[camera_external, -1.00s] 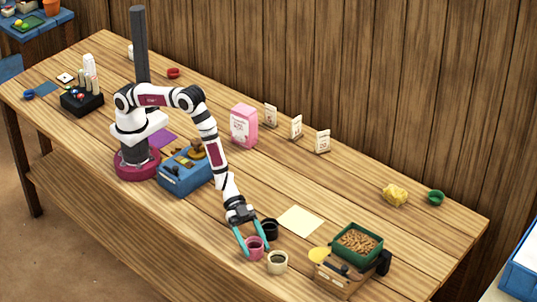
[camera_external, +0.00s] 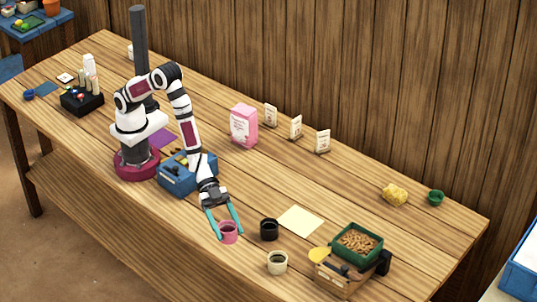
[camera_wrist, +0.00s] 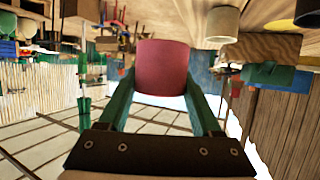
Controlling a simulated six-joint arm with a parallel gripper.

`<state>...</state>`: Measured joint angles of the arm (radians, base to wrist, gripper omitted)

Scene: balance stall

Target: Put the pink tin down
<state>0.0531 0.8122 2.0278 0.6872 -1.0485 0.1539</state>
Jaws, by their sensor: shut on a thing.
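The pink tin (camera_external: 228,233) is between the teal fingers of my gripper (camera_external: 225,225), near the front edge of the table. My gripper is shut on it. In the wrist view the pink tin (camera_wrist: 162,68) sits between the two green fingers of my gripper (camera_wrist: 163,85). Whether its base touches the table or hangs a little above it, I cannot tell.
A black tin (camera_external: 269,229) stands to the right of the pink tin, and a cream tin (camera_external: 277,263) stands nearer the front edge. A pale yellow sheet (camera_external: 300,220) lies behind them. A blue box (camera_external: 187,175) is behind my gripper. A balance with a green tray (camera_external: 345,257) stands further right.

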